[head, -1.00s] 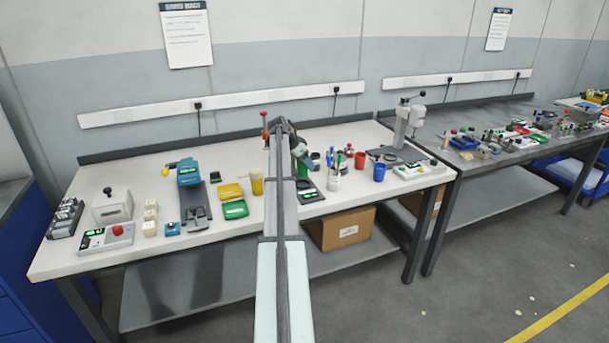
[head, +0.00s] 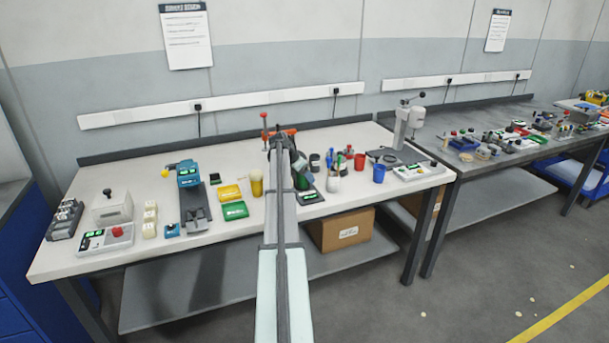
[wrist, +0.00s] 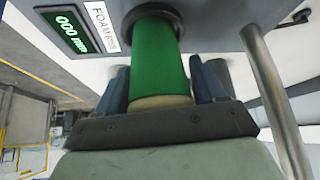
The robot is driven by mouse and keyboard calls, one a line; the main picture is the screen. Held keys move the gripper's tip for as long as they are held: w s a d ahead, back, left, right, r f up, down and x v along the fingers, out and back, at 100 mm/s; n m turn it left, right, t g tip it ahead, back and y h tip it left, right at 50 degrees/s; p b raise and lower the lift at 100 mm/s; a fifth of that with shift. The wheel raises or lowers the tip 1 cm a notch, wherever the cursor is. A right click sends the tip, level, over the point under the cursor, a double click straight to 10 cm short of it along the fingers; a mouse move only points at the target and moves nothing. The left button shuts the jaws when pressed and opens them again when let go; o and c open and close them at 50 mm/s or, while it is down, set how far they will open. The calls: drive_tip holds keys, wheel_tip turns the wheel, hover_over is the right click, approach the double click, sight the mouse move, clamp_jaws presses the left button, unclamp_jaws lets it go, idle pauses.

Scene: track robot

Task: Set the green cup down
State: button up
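The green cup (wrist: 160,58) stands out between the fingers of my gripper (wrist: 160,77) in the wrist view. A finger presses close on each side of it, and the gripper looks shut on it. The cup's far end meets or overlaps a dark round shape (wrist: 153,14); I cannot tell whether they touch. In the head view my arm hides most of the gripper, and I cannot make out the cup clearly there.
A panel with a green display (wrist: 72,34) and a label lies left of the cup. A metal post (wrist: 275,95) rises at right.

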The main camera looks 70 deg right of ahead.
drive_tip(key=o, duration=0.3)
drive_tip(key=v, duration=1.2)
drive_tip(key=shift+r, duration=0.15)
